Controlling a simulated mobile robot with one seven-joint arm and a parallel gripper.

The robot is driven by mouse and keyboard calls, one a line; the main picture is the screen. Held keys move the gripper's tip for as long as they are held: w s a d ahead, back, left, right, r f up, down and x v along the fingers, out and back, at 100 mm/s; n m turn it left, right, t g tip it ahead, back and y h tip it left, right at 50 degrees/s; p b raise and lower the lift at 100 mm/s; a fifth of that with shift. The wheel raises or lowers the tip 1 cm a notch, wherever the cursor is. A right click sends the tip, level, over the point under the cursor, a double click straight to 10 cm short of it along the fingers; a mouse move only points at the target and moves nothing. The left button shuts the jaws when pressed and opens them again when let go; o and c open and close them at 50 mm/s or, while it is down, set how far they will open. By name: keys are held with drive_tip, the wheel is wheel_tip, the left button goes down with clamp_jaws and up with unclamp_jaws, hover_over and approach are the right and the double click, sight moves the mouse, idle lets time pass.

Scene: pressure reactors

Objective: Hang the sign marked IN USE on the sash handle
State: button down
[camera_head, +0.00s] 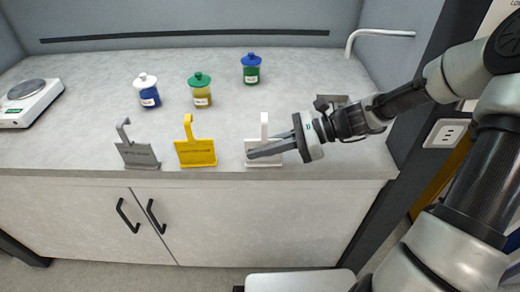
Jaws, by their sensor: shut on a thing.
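Three hook-topped signs stand in a row near the bench's front edge: a grey sign (138,152), a yellow sign (196,150) and a white sign (264,127). Their lettering is too small to read, so I cannot tell which is marked IN USE. My gripper (255,153) reaches in from the right, with its fingers across the white sign and shut on it. The fingers hide part of this sign, which is upright at bench level. I cannot pick out a sash handle for certain; a long dark bar (190,36) runs along the back wall.
Blue (149,92), olive (201,91) and green (251,70) lidded jars stand behind the signs. A balance (28,103) is at the far left. A tap (378,34) is at the back right. Two black handles (128,215) are on the cabinet front below.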

drive_tip(key=shift+f, duration=0.15)
drive_tip(key=c, duration=1.9)
unclamp_jaws()
drive_tip(key=shift+f+b, duration=0.15)
drive_tip(key=shift+b, duration=0.15)
